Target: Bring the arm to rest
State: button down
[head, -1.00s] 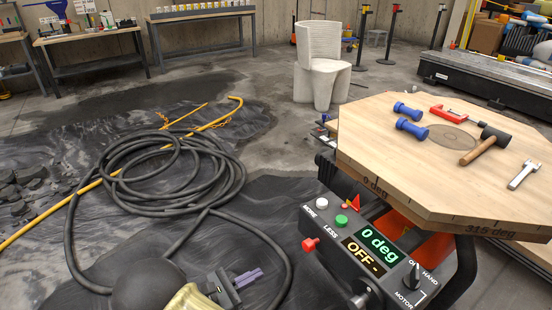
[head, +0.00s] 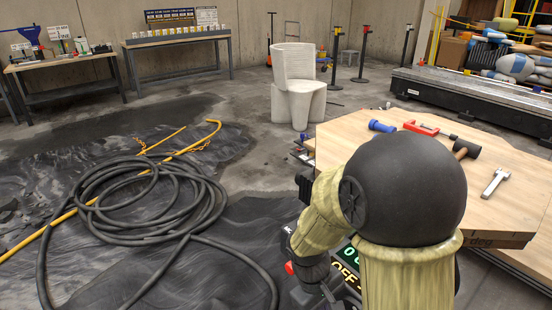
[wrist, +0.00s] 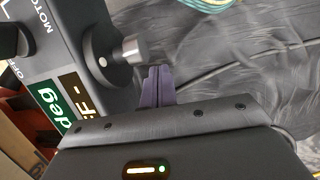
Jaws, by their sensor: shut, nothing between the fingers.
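My gripper's two purple fingers (wrist: 157,84) are together and empty in the wrist view. In the head view my bent arm, with a large black ball-shaped joint and khaki sleeves, covers most of the box and hides the fingertips. Part of its green display (head: 348,253) shows beside the arm.
A coiled black hose (head: 150,200) lies left on dark sheeting. A pale printed chair (head: 298,88) stands behind.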

jog(key=d+r+m+t+y, duration=0.1)
jog(key=m, duration=0.1)
jog(key=d+r+m+t+y, duration=0.1)
jog(key=d+r+m, duration=0.1)
jog(key=d+r+m+t, duration=0.1)
jog(key=m, duration=0.2)
jog(key=shift+s+d+r+t+y, duration=0.35)
jog(key=shift+r+t+y, duration=0.05)
jog(key=w+p+v, duration=0.3)
jog(key=p+v, duration=1.3)
jog(key=w+r+p+v, duration=0.1)
jog(key=w+p+v, duration=0.3)
jog(key=p+v, duration=1.2)
jog(key=shift+r+p, duration=0.55)
jog(key=shift+p, duration=0.1)
jog(key=shift+w, duration=0.1)
